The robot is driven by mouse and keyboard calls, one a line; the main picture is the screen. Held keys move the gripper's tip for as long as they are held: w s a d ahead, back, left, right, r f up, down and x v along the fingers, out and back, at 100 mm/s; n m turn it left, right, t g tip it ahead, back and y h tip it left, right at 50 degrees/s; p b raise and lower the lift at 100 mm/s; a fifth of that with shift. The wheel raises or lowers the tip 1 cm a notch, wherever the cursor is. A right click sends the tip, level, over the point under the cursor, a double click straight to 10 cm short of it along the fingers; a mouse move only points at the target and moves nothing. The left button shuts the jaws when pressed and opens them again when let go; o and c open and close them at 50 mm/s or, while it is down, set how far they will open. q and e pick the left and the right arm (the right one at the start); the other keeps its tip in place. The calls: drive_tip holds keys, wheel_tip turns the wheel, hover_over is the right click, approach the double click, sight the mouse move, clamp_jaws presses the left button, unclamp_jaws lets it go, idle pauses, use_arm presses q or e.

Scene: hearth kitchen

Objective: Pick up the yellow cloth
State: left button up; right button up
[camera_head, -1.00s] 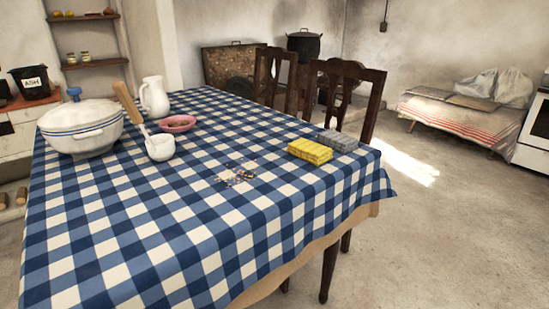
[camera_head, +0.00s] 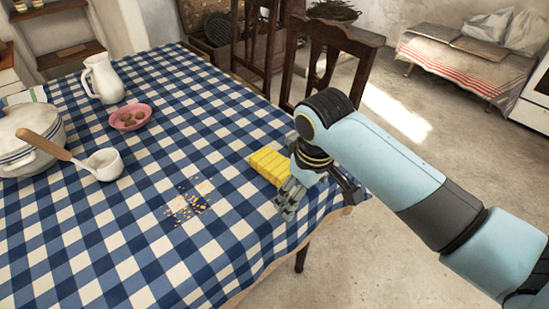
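The yellow cloth (camera_head: 268,165) lies folded on the blue-and-white checked tablecloth near the table's right edge. My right gripper (camera_head: 285,206) reaches in from the right, pointing down just in front of the yellow cloth and covering its right part. The fingers are small and bunched in this view, and I cannot tell whether they are open or shut or whether they touch the cloth. My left gripper is not in view.
Crumbs (camera_head: 188,203) lie left of the gripper. A pink bowl (camera_head: 130,117), a white jug (camera_head: 102,79), a ladle (camera_head: 104,164) and a white tureen (camera_head: 30,140) stand on the left. A wooden chair (camera_head: 335,38) stands behind the table. The front of the table is clear.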

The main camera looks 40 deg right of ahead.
wheel_tip(320, 180, up, 8)
drive_tip(key=g+p, duration=0.2)
hover_over(273, 162)
drive_tip(key=shift+y, duration=0.4)
drive_tip(key=f, duration=0.3)
drive_tip(key=f+b, duration=0.1)
drive_tip(key=f, duration=0.1)
drive_tip(key=shift+w+d, duration=0.2)
drive_tip(key=shift+w, duration=0.2)
drive_tip(key=f, duration=0.2)
drive_tip(key=s+f, duration=0.1)
drive_tip(key=f, duration=0.1)
drive_tip(key=shift+a+f+b, duration=0.2)
drive_tip(key=shift+f+b, duration=0.1)
drive_tip(key=shift+w+f, duration=0.1)
drive_tip(key=shift+f, duration=0.25)
drive_tip(key=shift+c, duration=0.2)
drive_tip(key=c, duration=1.2)
